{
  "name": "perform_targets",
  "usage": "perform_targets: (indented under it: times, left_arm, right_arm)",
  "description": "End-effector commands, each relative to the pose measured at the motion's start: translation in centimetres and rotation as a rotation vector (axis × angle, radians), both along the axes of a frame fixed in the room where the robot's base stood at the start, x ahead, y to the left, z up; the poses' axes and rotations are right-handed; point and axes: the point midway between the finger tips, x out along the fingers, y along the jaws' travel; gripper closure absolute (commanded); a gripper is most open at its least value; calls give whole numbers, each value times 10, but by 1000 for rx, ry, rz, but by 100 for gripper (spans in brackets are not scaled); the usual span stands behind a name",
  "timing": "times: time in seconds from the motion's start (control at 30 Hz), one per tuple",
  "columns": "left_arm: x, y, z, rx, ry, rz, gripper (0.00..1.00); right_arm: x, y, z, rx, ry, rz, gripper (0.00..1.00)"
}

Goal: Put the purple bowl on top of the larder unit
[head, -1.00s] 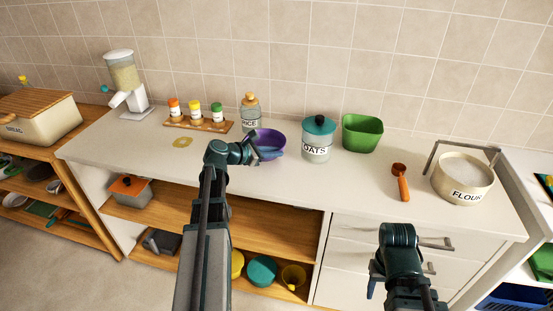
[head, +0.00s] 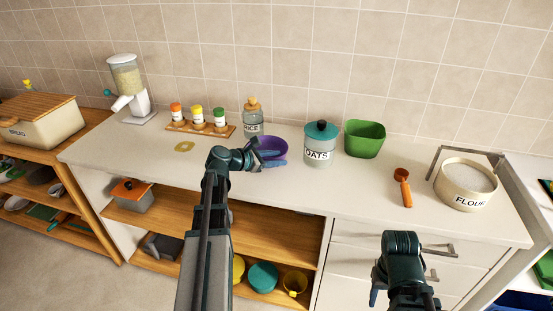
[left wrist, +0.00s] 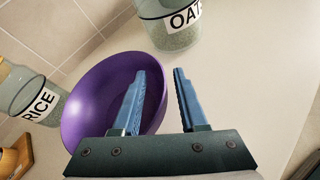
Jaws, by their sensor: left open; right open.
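The purple bowl (head: 275,146) stands upright on the white worktop (head: 300,184), between the rice jar and the oats jar. My left gripper (head: 262,156) is open at the bowl's near side. In the left wrist view, one finger of the left gripper (left wrist: 158,72) overlaps the inside of the purple bowl (left wrist: 95,97) and the other lies beyond its rim, over the worktop. I cannot tell whether either finger touches it. My right gripper (head: 375,296) is low in front of the drawers, mostly hidden by its own wrist, open and away from the bowl. No unit is labelled as the larder.
The rice jar (head: 253,122), oats jar (head: 319,149) and green tub (head: 364,137) stand near the bowl. A spice rack (head: 201,128) is left, an orange scoop (head: 403,187) and flour pot (head: 466,184) right. A wooden unit (head: 92,131) bears the bread bin (head: 40,125).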

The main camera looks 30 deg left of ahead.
Motion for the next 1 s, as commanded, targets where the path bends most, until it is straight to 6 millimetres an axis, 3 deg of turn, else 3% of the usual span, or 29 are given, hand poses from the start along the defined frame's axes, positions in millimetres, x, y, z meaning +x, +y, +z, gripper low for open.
perform_targets:
  times: [0.53,0.73,1.0]
  left_arm:
    - [-83,40,42,-1,0,3,58]
    - [-97,47,47,0,0,0,58]
    - [-100,49,47,0,0,0,58]
  right_arm:
    - [0,0,42,0,0,0,50]
    - [0,0,47,0,0,0,50]
    - [0,0,47,0,0,0,50]
